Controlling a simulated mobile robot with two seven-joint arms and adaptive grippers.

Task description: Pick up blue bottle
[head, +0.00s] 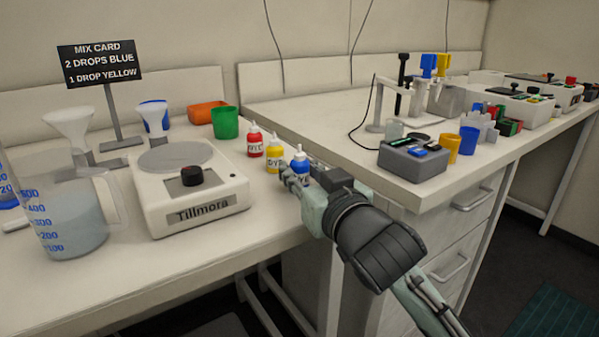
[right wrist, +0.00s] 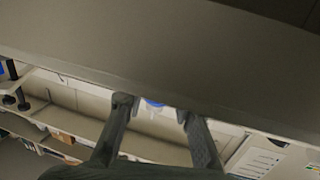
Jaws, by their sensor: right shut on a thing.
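The blue bottle (head: 299,163), with a white tip, stands at the right end of a row of small dropper bottles on the bench. My right gripper (head: 301,174) reaches it from the front right and is shut on it, hiding its lower part. In the right wrist view, a bit of the blue bottle (right wrist: 154,104) shows between the two fingertips (right wrist: 153,109). It seems to be at bench height; I cannot tell whether it is lifted. My left gripper is not in view.
A yellow bottle (head: 273,155) and a red bottle (head: 255,142) stand just left of the blue one. A Tillmora stirrer (head: 190,190), a measuring jug (head: 70,222) and a green cup (head: 225,122) are further left. A second bench (head: 330,120) with devices is at right.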

